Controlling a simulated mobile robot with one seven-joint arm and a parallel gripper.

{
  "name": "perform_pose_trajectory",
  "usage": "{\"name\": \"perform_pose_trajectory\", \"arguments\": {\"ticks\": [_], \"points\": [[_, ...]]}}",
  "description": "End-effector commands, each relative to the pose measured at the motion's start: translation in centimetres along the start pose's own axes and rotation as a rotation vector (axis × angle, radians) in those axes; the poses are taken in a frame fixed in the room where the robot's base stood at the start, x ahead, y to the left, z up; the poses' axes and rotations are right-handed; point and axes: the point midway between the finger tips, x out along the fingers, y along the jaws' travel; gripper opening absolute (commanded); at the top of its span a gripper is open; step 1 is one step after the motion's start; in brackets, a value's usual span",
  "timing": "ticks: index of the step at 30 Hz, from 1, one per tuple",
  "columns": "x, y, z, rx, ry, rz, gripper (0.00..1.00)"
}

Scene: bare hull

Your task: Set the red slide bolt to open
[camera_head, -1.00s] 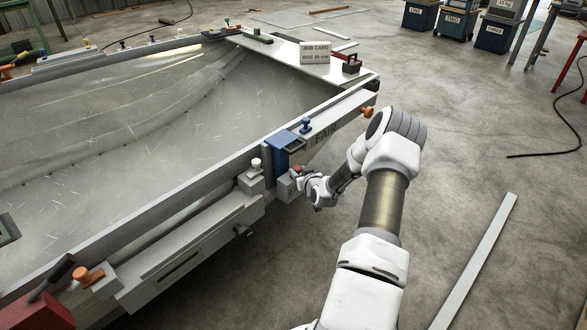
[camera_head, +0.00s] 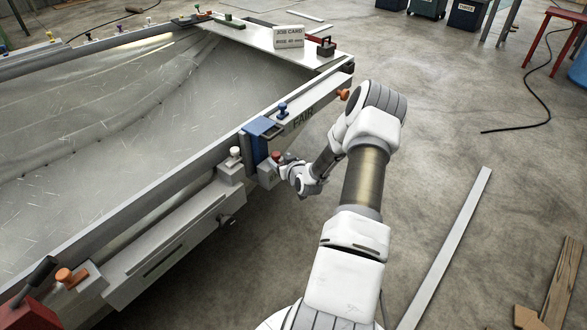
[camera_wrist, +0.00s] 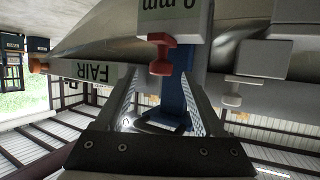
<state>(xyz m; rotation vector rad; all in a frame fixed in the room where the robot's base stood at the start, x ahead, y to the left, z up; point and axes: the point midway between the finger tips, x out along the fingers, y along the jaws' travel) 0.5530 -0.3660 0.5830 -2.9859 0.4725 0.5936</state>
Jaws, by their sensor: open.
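The red slide bolt knob (camera_head: 276,156) sits on a grey block at the hull's near side, just below a blue bracket (camera_head: 256,139). In the wrist view, which looks upside down, the red knob (camera_wrist: 161,55) stands out from a pale block marked "0 mm". My gripper (camera_head: 284,168) is right beside the knob in the head view. In the wrist view my gripper (camera_wrist: 163,78) is open, its two fingers spread either side of the knob's line. The knob appears at or just past the fingertips; contact cannot be told. The bolt's sliding part is hidden.
A white knob (camera_head: 235,153) is left of the bolt. A bar marked FAIR (camera_head: 312,108) with a blue knob (camera_head: 282,108) and an orange knob (camera_head: 344,95) runs to its right. A job card (camera_head: 289,37) stands behind.

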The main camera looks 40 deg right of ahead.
Motion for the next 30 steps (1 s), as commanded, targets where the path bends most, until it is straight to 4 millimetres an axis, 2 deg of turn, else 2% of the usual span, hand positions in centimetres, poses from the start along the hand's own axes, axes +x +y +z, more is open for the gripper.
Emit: {"name": "perform_pose_trajectory", "arguments": {"ticks": [12, 18, 24, 30], "points": [[-9.4, 0.1, -0.2, 0.001, -0.004, 0.002, 0.70], [-13.1, 0.1, -0.1, 0.001, -0.003, 0.002, 0.70], [-14.8, 0.1, 0.0, 0.001, -0.003, 0.002, 0.70], [-15.1, 0.1, 0.1, 0.001, -0.002, 0.002, 0.70]]}}
